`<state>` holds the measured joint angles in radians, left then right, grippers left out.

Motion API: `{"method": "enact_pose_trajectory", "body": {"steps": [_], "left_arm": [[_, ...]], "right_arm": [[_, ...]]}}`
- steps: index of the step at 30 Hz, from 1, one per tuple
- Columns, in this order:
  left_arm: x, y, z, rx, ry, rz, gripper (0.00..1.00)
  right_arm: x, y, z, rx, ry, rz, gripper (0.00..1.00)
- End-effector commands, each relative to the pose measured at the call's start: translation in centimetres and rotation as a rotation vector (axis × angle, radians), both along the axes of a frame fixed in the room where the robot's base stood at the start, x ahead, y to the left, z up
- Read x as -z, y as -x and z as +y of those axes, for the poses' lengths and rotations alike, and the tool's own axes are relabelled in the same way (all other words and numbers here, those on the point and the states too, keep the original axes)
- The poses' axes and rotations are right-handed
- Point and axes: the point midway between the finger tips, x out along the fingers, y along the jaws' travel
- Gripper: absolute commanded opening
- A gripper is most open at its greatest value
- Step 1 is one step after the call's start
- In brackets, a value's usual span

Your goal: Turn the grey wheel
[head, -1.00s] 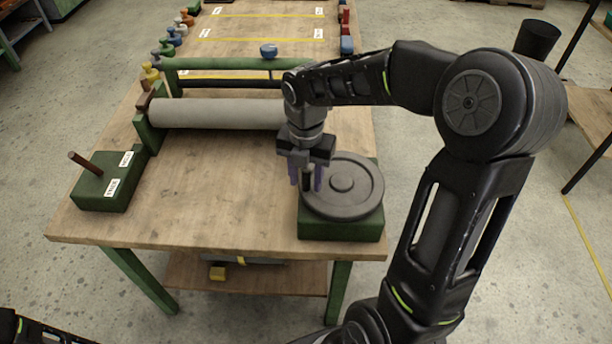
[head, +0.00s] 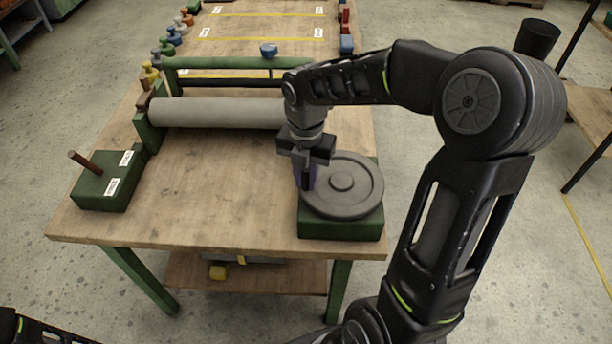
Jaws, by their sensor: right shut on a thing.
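The grey wheel (head: 358,200) lies flat on a green base block (head: 340,229) at the front right of the wooden table. It is a round disc with a raised rim and a hub in the middle. My right gripper (head: 306,180) points down at the wheel's left edge. Its purple fingers are shut on a dark upright part there, which looks like the wheel's handle and is mostly hidden by the fingers. My left gripper does not show; only a piece of dark arm shows at the bottom left corner.
A grey roller (head: 215,113) in a green frame spans the table behind the wheel. A green block with a brown lever (head: 85,163) sits at the front left. Coloured knobs line the left edge. The table's (head: 210,185) middle is bare.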

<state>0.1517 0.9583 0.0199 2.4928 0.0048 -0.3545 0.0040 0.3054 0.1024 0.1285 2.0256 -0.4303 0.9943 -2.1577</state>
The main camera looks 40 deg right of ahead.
Motion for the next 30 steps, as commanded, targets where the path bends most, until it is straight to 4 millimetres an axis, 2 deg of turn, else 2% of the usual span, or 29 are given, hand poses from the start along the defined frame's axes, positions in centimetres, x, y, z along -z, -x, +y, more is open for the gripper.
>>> {"method": "enact_pose_trajectory", "body": {"steps": [30], "left_arm": [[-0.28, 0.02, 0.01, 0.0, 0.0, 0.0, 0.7]], "right_arm": [[-0.18, 0.3, 0.08, -0.034, 0.0, 0.0, 0.0]]}}
